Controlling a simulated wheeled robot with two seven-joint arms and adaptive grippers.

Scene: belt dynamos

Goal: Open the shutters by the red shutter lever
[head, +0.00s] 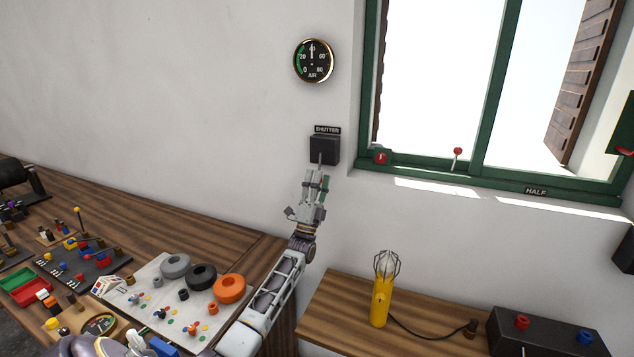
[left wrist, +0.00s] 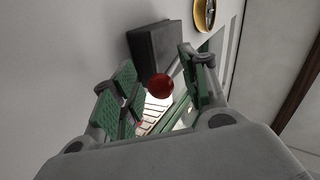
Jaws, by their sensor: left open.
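The black shutter box (head: 324,149) is on the wall under a "SHUTTER" label (head: 327,129). It also shows in the left wrist view (left wrist: 156,43). The lever's red ball knob (left wrist: 160,86) shows between the fingers of my left gripper (left wrist: 158,88) in the wrist view. In the head view my left gripper (head: 317,180) is raised just below the box, open, and hides the knob. I cannot tell whether the fingers touch the knob. A brown slatted shutter (head: 580,80) stands swung out at the window's right; only an edge of another (head: 380,60) shows at left.
The green window frame (head: 490,85) is right of the box, with a small red-knobbed lever (head: 457,153) on its sill. A yellow lamp (head: 381,295) stands on the lower right bench. The left workbench (head: 160,220) holds many small parts.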

